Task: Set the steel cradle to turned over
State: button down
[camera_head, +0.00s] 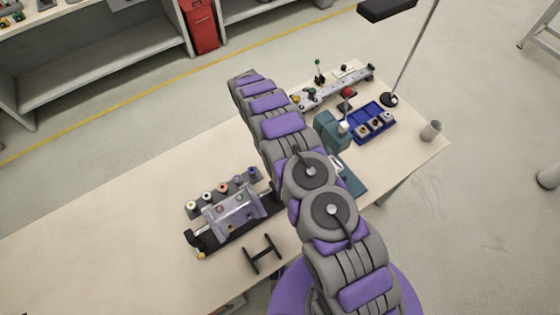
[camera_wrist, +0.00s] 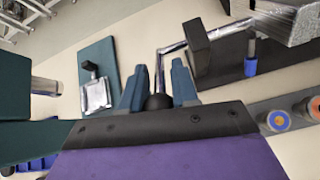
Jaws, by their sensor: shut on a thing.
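The steel cradle (camera_head: 236,211) is a silver-grey box mounted on a black base on the table. Two small coloured round parts show on its upper side. Its corner also shows at the top right of the wrist view (camera_wrist: 290,22). A bent chrome crank rod (camera_wrist: 160,64) runs from the black bearing block (camera_wrist: 198,42) to a dark ball knob (camera_wrist: 158,102). My gripper (camera_wrist: 159,90) has its two teal fingers on either side of this knob and is shut on it. In the head view my arm hides the gripper and crank.
Several spools (camera_head: 222,190) stand in a row behind the cradle. A black H-shaped piece (camera_head: 262,254) lies in front. A teal plate with a metal part (camera_wrist: 95,90) is beside the crank. A blue bin (camera_head: 373,122), lamp base (camera_head: 389,100) and grey cup (camera_head: 431,130) stand right. The table's left is clear.

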dwell(0.4)
jog(key=c, duration=0.9)
grip_release()
jog(key=shift+a, duration=0.1)
jog(key=shift+w+r, duration=0.1)
jog(key=shift+r, duration=0.5)
jog(key=shift+s+r, duration=0.3)
jog(key=shift+r, duration=0.3)
jog(key=shift+s+r, duration=0.25)
jog(key=shift+r, duration=0.35)
jog(key=shift+s+d+r+b, duration=0.15)
jog(key=shift+s+d, duration=0.75)
jog(key=shift+s, duration=1.45)
jog(key=shift+s+d+r+b, duration=0.1)
jog(key=shift+s+d+r, duration=0.2)
jog(key=shift+s+d, duration=1.3)
jog(key=shift+s+d+r+b, duration=0.1)
jog(key=shift+s+d+r, duration=0.1)
jog(key=shift+s, duration=2.9)
